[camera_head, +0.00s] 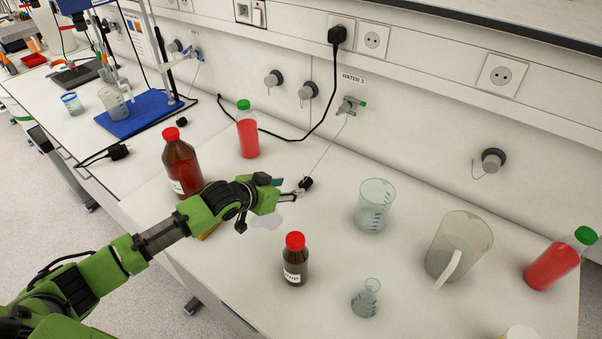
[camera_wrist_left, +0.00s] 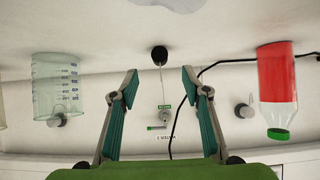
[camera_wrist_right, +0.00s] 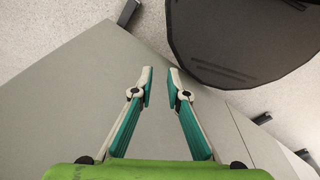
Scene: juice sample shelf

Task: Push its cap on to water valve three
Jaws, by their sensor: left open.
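The black cap (camera_head: 306,183) hangs on a thin cord from water valve three (camera_head: 347,106), which is on the wall under the "WATER 3" label (camera_head: 353,78). The valve's outlet end looks bare. My left gripper (camera_head: 295,190) is open, with its fingertips close to the cap. In the left wrist view the picture is upside down; the cap (camera_wrist_left: 160,53) appears centred between and slightly beyond the open fingertips (camera_wrist_left: 160,78), with the valve (camera_wrist_left: 163,116) below it. I cannot tell whether the fingers touch the cap. My right gripper (camera_wrist_right: 159,82) is open and empty, away from the cap.
A brown bottle (camera_head: 294,262), a beaker (camera_head: 374,207), a small flask (camera_head: 366,298) and a jug (camera_head: 458,245) stand around the left gripper. A red juice bottle (camera_head: 247,133) and a larger brown bottle (camera_head: 181,165) stand left. A black cable (camera_head: 318,125) runs along the wall.

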